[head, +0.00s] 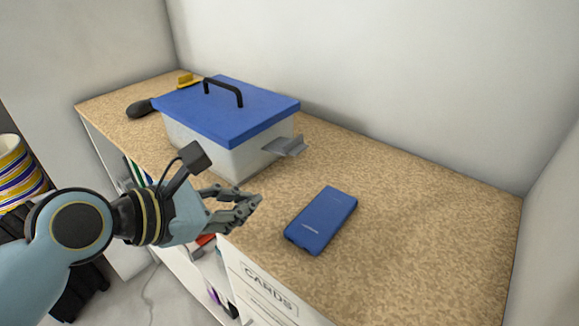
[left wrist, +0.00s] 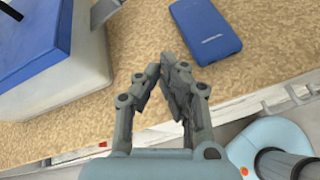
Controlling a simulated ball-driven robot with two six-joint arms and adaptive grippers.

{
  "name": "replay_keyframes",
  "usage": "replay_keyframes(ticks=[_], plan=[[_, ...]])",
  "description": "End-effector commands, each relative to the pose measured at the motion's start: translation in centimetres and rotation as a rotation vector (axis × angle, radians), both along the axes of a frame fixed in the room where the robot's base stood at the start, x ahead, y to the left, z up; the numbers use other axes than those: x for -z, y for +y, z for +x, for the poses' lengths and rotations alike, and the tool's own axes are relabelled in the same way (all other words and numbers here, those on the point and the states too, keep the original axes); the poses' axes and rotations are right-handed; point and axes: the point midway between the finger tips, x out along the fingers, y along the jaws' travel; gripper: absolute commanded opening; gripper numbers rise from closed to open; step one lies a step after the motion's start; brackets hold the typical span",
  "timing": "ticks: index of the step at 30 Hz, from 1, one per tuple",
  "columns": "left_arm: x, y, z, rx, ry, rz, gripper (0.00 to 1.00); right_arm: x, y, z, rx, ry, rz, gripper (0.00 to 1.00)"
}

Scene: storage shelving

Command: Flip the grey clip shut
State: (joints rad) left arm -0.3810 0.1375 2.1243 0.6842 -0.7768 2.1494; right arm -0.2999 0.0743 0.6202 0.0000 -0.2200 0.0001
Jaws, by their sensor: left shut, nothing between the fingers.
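The grey clip (head: 287,147) sticks out from the right end of the white box (head: 240,163) with the blue lid (head: 225,112), standing open away from the wall. In the left wrist view, part of the clip (left wrist: 104,11) shows at the top edge, beside the box (left wrist: 75,75). My left gripper (head: 250,204) is shut and empty near the front edge of the shelf top, in front of the clip and apart from it. Its fingers also show in the left wrist view (left wrist: 170,62). My right gripper is not in view.
A blue power bank or phone-like block (head: 322,220) lies right of my left gripper. A dark-handled tool (head: 141,108) and a yellow item (head: 186,79) lie beyond the box. The speckled shelf top (head: 430,220) is clear at the right. Walls stand behind and right.

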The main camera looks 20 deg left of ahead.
Motion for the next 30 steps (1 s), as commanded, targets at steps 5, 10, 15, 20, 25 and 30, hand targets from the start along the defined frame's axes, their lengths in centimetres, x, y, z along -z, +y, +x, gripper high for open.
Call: replay_keyframes(ticks=[5,10,15,20,25,30], plan=[[-1.2,0.2,2.0,-0.179,0.065,-0.341,0.0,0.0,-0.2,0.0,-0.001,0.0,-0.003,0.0],[-1.8,0.5,3.0,-0.26,0.099,-0.512,0.0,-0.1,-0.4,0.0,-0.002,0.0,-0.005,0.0],[-1.9,0.5,3.1,-0.277,0.109,-0.552,0.0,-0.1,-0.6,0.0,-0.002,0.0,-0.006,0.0],[-1.9,0.5,3.1,-0.276,0.108,-0.55,0.0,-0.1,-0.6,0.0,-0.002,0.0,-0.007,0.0],[-1.7,0.3,3.5,-0.277,0.108,-0.55,0.0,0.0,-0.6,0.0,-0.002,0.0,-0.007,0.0],[-1.0,-0.7,5.5,-0.277,0.107,-0.552,0.0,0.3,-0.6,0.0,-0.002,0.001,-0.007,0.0]])
